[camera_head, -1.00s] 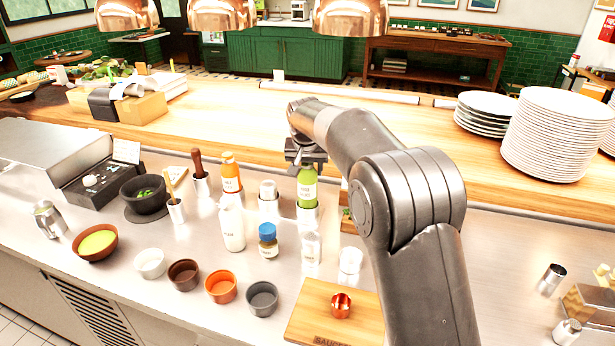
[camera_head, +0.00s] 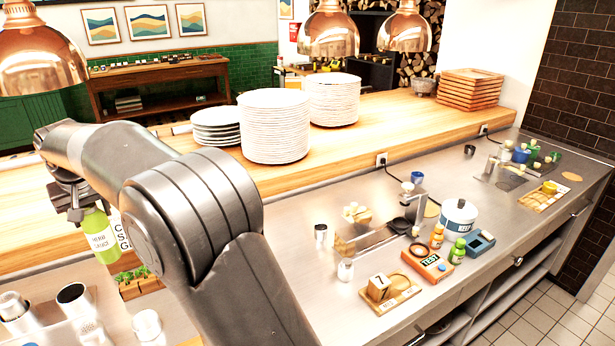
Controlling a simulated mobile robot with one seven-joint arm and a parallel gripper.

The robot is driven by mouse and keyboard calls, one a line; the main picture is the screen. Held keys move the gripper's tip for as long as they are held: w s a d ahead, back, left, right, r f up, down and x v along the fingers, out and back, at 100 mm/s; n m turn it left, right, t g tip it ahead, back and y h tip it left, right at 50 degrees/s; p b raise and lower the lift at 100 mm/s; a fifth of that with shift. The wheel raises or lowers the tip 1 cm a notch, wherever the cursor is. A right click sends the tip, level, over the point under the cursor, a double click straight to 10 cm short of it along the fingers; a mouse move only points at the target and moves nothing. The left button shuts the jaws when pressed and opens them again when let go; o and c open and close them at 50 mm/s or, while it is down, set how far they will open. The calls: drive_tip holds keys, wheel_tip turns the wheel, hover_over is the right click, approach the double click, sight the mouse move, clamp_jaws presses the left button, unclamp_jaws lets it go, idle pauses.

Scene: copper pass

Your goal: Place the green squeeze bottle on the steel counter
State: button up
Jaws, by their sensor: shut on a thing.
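The green squeeze bottle (camera_head: 100,236), with a pale herb label, hangs under my gripper (camera_head: 82,207) at the left. My gripper is shut on its top and holds it nearly upright, apparently above the counter. The steel counter (camera_head: 300,205) runs along the front to the far right, below the wooden ledge. My arm hides part of the counter in the middle.
Steel cups (camera_head: 75,300) stand at the lower left, near a wooden box of herbs (camera_head: 138,283). A small green bottle (camera_head: 457,250), an orange bottle (camera_head: 437,236) and a white pot (camera_head: 458,216) stand at right. Plate stacks (camera_head: 273,128) fill part of the ledge.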

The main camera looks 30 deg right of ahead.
drive_tip(key=s+d+r+m+h, duration=0.15)
drive_tip(key=s+d, duration=0.25)
drive_tip(key=d, duration=0.8)
drive_tip(key=s+d+r+m+h, duration=0.1)
drive_tip(key=s+d+m, duration=0.25)
drive_tip(key=d, duration=0.75)
drive_tip(key=s+d+f+m, duration=0.3)
drive_tip(key=s+d+m, duration=0.1)
drive_tip(key=s+d, duration=1.4)
drive_tip(key=w+a+f, duration=0.5)
drive_tip(key=a+f, duration=0.5)
drive_tip(key=f, duration=0.1)
drive_tip(key=shift+w+h, duration=0.4)
drive_tip(key=shift+h, duration=0.05)
drive_tip(key=shift+f, duration=0.1)
drive_tip(key=o, duration=1.5)
